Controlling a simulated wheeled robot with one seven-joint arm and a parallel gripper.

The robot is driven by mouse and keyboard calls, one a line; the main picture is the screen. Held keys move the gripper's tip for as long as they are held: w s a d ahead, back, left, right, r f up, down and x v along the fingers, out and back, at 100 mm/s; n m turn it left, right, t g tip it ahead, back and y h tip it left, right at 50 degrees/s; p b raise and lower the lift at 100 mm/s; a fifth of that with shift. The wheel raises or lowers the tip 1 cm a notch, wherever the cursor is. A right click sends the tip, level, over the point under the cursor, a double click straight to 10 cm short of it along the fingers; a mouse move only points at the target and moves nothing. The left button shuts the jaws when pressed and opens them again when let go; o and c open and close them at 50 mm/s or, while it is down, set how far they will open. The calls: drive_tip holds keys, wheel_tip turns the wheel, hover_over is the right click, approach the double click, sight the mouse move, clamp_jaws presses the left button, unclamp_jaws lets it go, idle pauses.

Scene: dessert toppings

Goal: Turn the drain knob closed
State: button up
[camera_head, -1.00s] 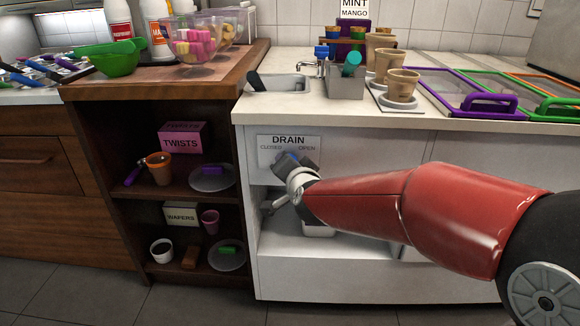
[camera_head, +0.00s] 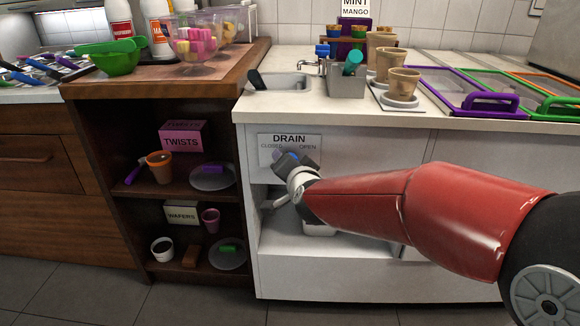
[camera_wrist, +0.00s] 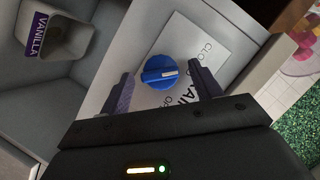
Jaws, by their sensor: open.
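The blue drain knob (camera_wrist: 158,72) has a white mark pointing right in the wrist view, toward the sign's lettering. It sits on the white cabinet front by the DRAIN sign (camera_head: 289,139), which has CLOSED at left and OPEN at right in the head view. My gripper (camera_wrist: 161,75) is open, with one finger on each side of the knob. A gap shows between each finger and the knob in the wrist view. In the head view my gripper (camera_head: 291,160) covers most of the knob and the sign's lower part.
An open cabinet space (camera_head: 275,238) lies below the knob, with a tub labelled VANILLA (camera_wrist: 67,38) inside. Dark shelves (camera_head: 150,205) with cups and plates stand to the left. The counter (camera_head: 430,118) above holds a sink, cups and lidded bins.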

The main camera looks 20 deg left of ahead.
drive_tip(key=b+v, duration=0.1)
drive_tip(key=v, duration=0.6)
drive_tip(key=shift+s, duration=0.3)
drive_tip(key=shift+d, duration=0.1)
drive_tip(key=s+d+f+n+g+h, duration=0.1)
drive_tip(key=s+d+f+g+h, duration=0.1)
drive_tip(key=s+d, duration=0.5)
drive_tip(key=s+d+f+n+g+h, duration=0.1)
drive_tip(key=s+d+f+g+h, duration=0.1)
drive_tip(key=s+d, duration=0.5)
drive_tip(key=s+d+f+n+g+h, duration=0.1)
drive_tip(key=s+d+f+g+h, duration=0.2)
drive_tip(key=s+d, duration=0.4)
drive_tip(key=d, duration=0.9)
drive_tip(key=shift+s+f, duration=0.15)
drive_tip(key=shift+s, duration=0.15)
drive_tip(key=shift+c, duration=0.2)
